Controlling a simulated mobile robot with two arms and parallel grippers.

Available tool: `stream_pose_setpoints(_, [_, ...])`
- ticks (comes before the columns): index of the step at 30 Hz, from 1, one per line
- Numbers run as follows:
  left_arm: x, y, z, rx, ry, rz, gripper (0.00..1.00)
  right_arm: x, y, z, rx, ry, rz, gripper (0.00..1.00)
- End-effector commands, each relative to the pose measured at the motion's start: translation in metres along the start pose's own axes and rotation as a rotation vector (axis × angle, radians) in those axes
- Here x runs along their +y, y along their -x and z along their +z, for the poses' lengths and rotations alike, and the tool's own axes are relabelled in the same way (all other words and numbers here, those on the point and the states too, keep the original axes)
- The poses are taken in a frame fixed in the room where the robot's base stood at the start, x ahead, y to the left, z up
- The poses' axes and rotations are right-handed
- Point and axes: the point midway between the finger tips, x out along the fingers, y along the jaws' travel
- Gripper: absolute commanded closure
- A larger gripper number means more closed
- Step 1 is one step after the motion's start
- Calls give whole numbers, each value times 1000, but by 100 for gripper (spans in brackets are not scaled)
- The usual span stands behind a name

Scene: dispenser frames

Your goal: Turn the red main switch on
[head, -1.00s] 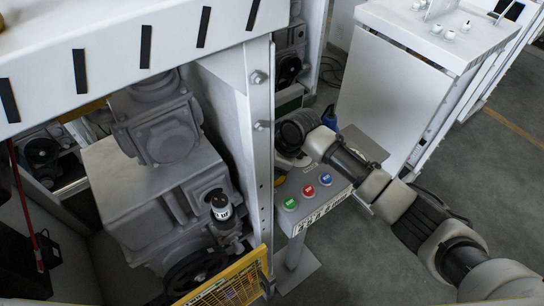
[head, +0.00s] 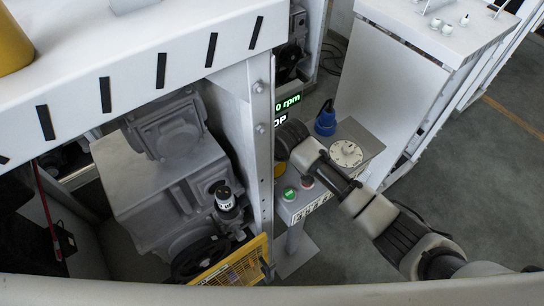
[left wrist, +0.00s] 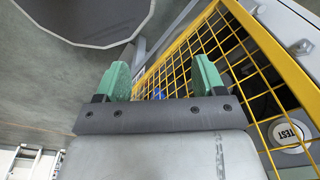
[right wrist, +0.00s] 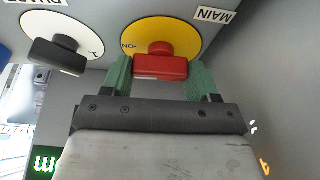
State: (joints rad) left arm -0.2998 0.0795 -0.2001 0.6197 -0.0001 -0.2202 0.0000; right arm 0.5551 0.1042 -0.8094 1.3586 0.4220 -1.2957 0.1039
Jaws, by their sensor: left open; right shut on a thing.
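The red main switch (right wrist: 160,67) is a red handle on a round yellow plate (right wrist: 180,35) marked MAIN, lettering upside down in the right wrist view. Its bar lies across the picture, and an ON mark stands at the plate's left. My right gripper (right wrist: 160,75) is shut on the handle, one green finger at each end. In the head view the right arm reaches in from the right to the panel by the column; the switch cannot be made out there. My left gripper (left wrist: 161,72) is open and empty, near a yellow mesh guard (left wrist: 235,60).
A black knob (right wrist: 58,55) on a white plate sits beside the main switch. The head view shows a green button (head: 289,193), a white dial (head: 345,153), a blue object (head: 325,122) and a green rpm display (head: 287,105). A white column (head: 261,150) stands close left.

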Motion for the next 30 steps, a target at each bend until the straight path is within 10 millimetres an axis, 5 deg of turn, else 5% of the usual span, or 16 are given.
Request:
stream_pose_setpoints(18, [0,0,0,0,0,0,31,1,2,-2,6,-42,19,64])
stream_pose_setpoints(19, [0,0,0,0,0,0,31,1,2,-2,6,-42,19,39])
stream_pose_setpoints(23, [0,0,0,0,0,0,31,1,2,-2,5,-41,18,19])
stream_pose_setpoints(30, [0,0,0,0,0,0,31,0,1,-1,2,-40,17,15])
